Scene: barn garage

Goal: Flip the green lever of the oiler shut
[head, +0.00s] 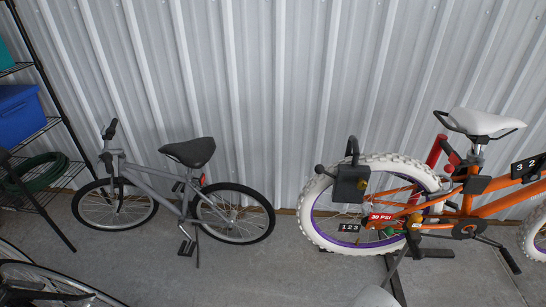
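An orange bike (490,206) with white tires and a white saddle stands at the right, against the corrugated wall. A dark boxy device (350,184) with a curved black handle sits at the upper left of its rear wheel. A small green patch (390,232) shows near the rear hub, behind the red "30 PSI" tag (381,217). I cannot tell whether it is the oiler's lever or which way it is set. No part is clearly recognizable as the oiler. My gripper is not in view.
A grey bike (185,195) stands on its kickstand at left center. A wire shelf (50,125) with a blue bin (17,113) and a coiled green hose (42,171) is at far left. Another wheel (45,282) fills the bottom left. The concrete floor (250,275) between is clear.

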